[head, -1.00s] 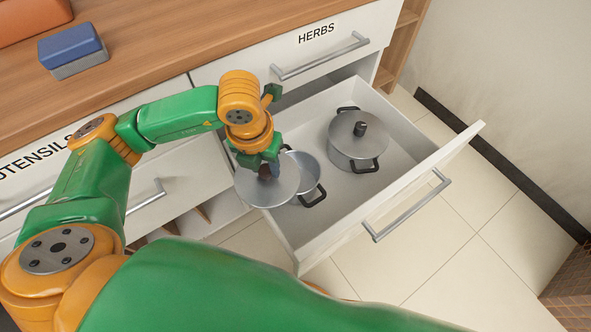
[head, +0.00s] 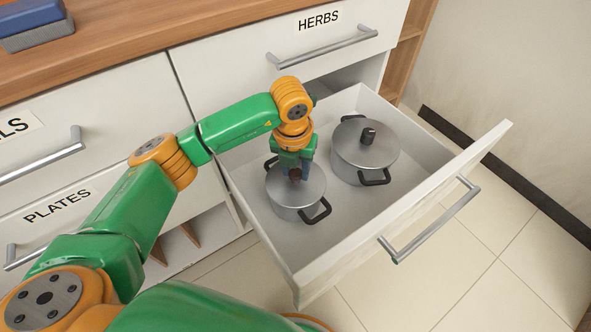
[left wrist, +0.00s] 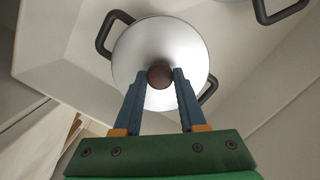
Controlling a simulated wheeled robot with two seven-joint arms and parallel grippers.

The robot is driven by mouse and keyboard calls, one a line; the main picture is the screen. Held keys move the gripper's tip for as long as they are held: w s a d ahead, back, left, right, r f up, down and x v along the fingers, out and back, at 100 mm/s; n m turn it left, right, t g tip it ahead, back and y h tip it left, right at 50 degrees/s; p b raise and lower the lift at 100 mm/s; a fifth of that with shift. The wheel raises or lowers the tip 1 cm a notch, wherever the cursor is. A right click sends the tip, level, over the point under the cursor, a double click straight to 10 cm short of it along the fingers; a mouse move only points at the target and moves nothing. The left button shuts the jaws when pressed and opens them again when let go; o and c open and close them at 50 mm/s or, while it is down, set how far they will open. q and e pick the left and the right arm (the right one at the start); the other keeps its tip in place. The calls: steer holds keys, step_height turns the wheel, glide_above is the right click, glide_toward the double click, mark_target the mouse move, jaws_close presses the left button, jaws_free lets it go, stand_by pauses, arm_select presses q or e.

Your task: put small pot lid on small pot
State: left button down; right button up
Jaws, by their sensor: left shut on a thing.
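The small pot (head: 291,213) is grey with black handles and stands in the open drawer (head: 262,225), on its left side. The small pot lid (head: 308,190) lies over the pot's mouth and appears to cover it. My left gripper (head: 296,176) is above the lid, shut on its dark round knob. In the left wrist view the fingers (left wrist: 160,80) pinch the knob (left wrist: 160,75), and the lid (left wrist: 185,45) sits between the pot's two handles. The pot's rim is hidden under the lid. My right gripper is not in view.
A larger lidded pot (head: 365,150) stands in the same drawer, to the right of the small pot with a narrow gap. The drawer's front panel (head: 400,225) with its bar handle is on the right. The drawer floor is bare in front of the pots.

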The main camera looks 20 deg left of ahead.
mark_target(294, 179)
arm_select(q)
steer(key=shift+c, duration=2.4)
jaws_free()
steer(key=shift+f, duration=0.15)
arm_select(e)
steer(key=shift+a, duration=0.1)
arm_select(q)
steer(key=shift+r, duration=0.25)
step_height(294, 179, up, 12)
steer(key=s+p, duration=0.1)
steer(key=p, duration=0.2)
steer(key=shift+s+f, duration=0.15)
steer(key=shift+s, duration=0.05)
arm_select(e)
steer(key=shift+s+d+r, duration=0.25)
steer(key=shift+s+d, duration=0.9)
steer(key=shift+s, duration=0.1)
